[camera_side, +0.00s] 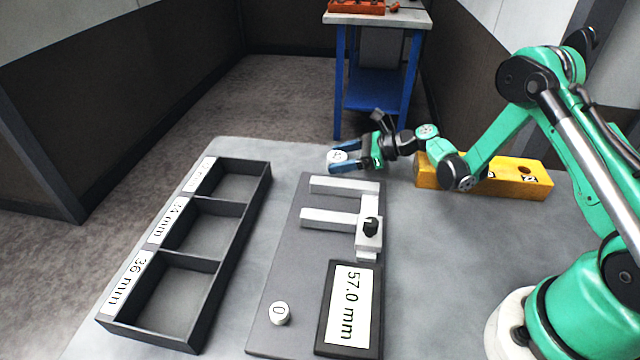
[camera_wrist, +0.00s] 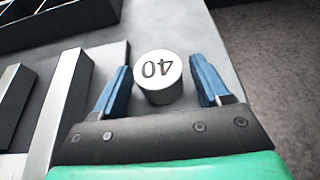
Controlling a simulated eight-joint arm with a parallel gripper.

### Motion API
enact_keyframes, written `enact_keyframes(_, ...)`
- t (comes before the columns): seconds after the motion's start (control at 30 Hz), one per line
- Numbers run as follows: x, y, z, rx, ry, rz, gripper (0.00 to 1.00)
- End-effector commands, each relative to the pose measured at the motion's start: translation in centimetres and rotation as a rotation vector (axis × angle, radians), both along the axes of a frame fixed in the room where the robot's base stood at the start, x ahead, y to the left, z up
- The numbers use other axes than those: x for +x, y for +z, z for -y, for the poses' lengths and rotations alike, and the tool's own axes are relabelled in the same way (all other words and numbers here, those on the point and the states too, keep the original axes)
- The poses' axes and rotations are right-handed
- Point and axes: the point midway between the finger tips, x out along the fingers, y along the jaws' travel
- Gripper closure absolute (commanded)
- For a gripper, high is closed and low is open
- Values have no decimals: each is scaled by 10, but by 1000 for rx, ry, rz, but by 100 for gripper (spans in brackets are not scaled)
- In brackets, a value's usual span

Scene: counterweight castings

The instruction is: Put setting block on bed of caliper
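The setting block, a short pale cylinder marked 40 (camera_wrist: 159,73), stands on the table just beyond the caliper's far end; it also shows in the side view (camera_side: 337,155). My gripper (camera_side: 343,159) is low at the block, its blue fingers open. In the wrist view, one finger is on each side of the block, with a narrow gap at both sides. The caliper (camera_side: 313,217) is a grey plate with two pale parallel jaws spread apart, and the bed between them is empty. Its display (camera_side: 350,305) reads 57.0 mm. A round button marked 0 (camera_side: 280,313) is on the plate.
A dark three-compartment tray (camera_side: 232,232) with mm labels, one reading 36 mm, is left of the caliper; its compartments are empty. A yellow block with holes (camera_side: 518,183) lies behind, right of my gripper. A blue-legged bench (camera_side: 377,82) stands beyond the table.

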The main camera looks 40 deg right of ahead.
Motion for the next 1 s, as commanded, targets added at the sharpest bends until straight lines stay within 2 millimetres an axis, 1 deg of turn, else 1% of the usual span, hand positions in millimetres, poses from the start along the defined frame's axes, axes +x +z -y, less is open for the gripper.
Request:
enact_keyframes(0.1,-5,3,3,3,6,-2,16)
enact_keyframes(0.4,-33,19,31,1,2,-1,16)
enact_keyframes(0.47,-35,22,33,-8,8,1,16)
enact_keyframes(0.57,-36,30,31,-71,35,20,16)
enact_keyframes(0.67,-36,46,22,-226,105,66,16)
enact_keyframes(0.77,-42,68,9,-466,229,144,16)
enact_keyframes(0.87,-54,88,-4,-712,376,232,16)
enact_keyframes(1.0,-81,111,-18,-1046,615,364,16)
